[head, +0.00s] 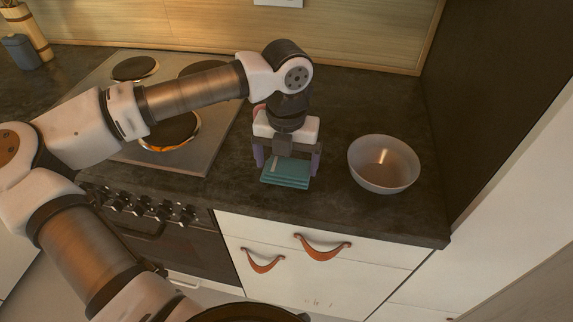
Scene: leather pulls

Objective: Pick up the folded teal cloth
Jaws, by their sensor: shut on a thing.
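The folded teal cloth (287,174) is a small flat stack of layers at the front of the dark countertop, between the stove and a bowl. My gripper (287,166) points down at it, with one purple finger at its left side and one at its right. The gripper is shut on the cloth. Part of the cloth's back is hidden behind the gripper. I cannot tell if the cloth rests on the counter or is slightly above it.
A grey-white bowl (383,165) stands close to the right of the gripper. A stove top (190,150) lies to the left, under my arm. Drawers with leather pulls (323,247) are below the counter edge. A tall dark panel (480,90) bounds the right. Counter behind the bowl is clear.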

